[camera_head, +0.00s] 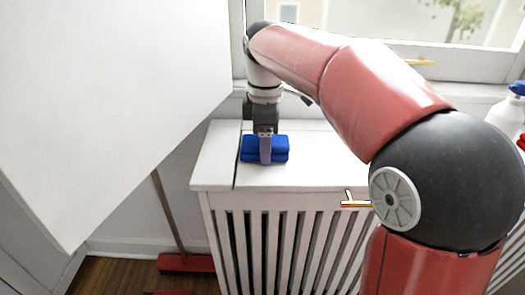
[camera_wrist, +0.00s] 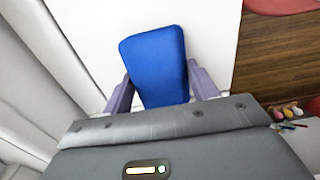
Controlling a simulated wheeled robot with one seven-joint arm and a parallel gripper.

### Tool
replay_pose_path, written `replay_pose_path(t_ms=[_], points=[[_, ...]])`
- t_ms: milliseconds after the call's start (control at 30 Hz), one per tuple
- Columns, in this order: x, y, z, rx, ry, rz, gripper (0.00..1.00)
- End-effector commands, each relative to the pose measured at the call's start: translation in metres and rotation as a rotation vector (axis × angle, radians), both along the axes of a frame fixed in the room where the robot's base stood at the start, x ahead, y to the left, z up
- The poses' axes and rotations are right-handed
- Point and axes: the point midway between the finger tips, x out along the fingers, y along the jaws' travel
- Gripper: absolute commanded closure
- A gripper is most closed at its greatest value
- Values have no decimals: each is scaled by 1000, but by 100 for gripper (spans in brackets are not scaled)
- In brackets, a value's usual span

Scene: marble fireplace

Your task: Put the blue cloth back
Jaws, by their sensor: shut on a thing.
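The blue cloth (camera_head: 280,148) is a folded, thick pad at the left end of the white radiator cover's top. My gripper (camera_head: 265,158) points down at it, with one purple finger in front of the cloth. In the wrist view the blue cloth (camera_wrist: 155,62) lies between the two purple fingers of my gripper (camera_wrist: 160,92), which are shut on its sides. The cloth's near end is hidden by the gripper body. I cannot tell whether the cloth rests on the cover or is just above it.
The white radiator cover (camera_head: 215,165) stands below a window. A spray bottle (camera_head: 508,110) stands at its right end. A large white panel (camera_head: 110,90) fills the left. A red broom (camera_head: 185,263) stands on the wooden floor. Small colourful items (camera_wrist: 288,115) lie on the floor.

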Motion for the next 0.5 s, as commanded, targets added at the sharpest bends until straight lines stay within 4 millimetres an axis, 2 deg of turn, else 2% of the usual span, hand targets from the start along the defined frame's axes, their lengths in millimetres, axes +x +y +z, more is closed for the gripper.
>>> replay_pose_path(t_ms=[367, 400, 500], points=[[0, 0, -3, 1, -1, 0, 63], [0, 0, -2, 1, -2, 0, 36], [0, 0, -2, 1, -1, 0, 23]])
